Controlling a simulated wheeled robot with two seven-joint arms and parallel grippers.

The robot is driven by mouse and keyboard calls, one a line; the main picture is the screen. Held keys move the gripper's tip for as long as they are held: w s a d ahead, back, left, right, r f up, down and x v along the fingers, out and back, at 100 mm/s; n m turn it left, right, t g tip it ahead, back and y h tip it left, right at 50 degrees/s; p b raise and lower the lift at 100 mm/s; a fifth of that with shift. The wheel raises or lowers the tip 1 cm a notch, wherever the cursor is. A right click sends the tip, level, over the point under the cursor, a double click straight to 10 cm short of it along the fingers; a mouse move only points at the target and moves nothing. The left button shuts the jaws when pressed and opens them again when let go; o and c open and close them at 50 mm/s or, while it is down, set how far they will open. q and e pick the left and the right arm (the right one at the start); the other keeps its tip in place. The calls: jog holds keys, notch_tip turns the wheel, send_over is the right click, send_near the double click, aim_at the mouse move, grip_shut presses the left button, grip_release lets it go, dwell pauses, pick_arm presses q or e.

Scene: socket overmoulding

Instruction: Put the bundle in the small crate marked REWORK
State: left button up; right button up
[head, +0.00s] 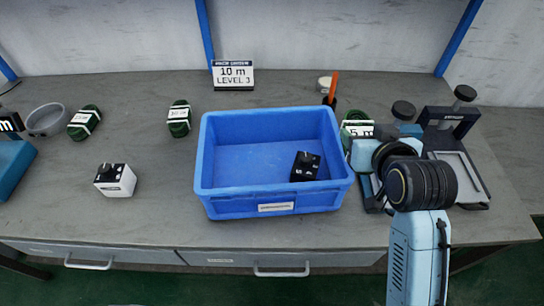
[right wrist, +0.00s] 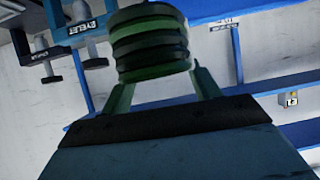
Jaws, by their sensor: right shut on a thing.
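My right gripper (head: 358,142) is shut on a green bundle (head: 356,124) with a white 5 m band, at the right of the blue crate. In the right wrist view the green coiled bundle (right wrist: 150,45) sits between the fingers (right wrist: 162,78). The blue crate (head: 225,200) stands mid-table with a small label on its front, too small to read. A black block with white marks (head: 305,166) lies inside it at the right. I cannot make out the word REWORK on any crate. My left gripper is not in view.
Two other banded green bundles (head: 84,122) (head: 179,118) lie on the table. A white block (head: 115,180), a grey bowl (head: 46,120) and a teal container (head: 14,165) are at left. A 10 m LEVEL 3 sign (head: 233,74) stands behind; a black-clamped fixture (head: 452,130) is at right.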

aim_at(347, 123)
jog(key=shift+n+y, duration=0.6)
jog(key=shift+y, duration=0.1)
jog(key=w+a, duration=0.1)
jog(key=w+a+r+p, duration=0.1)
jog(key=a, duration=0.1)
jog(key=shift+w+a+r, duration=0.1)
jog(key=shift+w+a, duration=0.05)
jog(key=shift+a, duration=0.15)
jog(key=a+n+g+y+p, duration=0.1)
jog(key=a+n+y+p, duration=0.35)
jog(key=a, duration=0.75)
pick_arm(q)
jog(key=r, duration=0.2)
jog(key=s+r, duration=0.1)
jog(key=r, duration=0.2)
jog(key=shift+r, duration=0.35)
pick_arm(e)
notch_tip(347, 123, down, 11)
jog(key=a, duration=0.1)
jog(key=shift+w+a+g, duration=0.3)
jog(key=shift+w, duration=0.05)
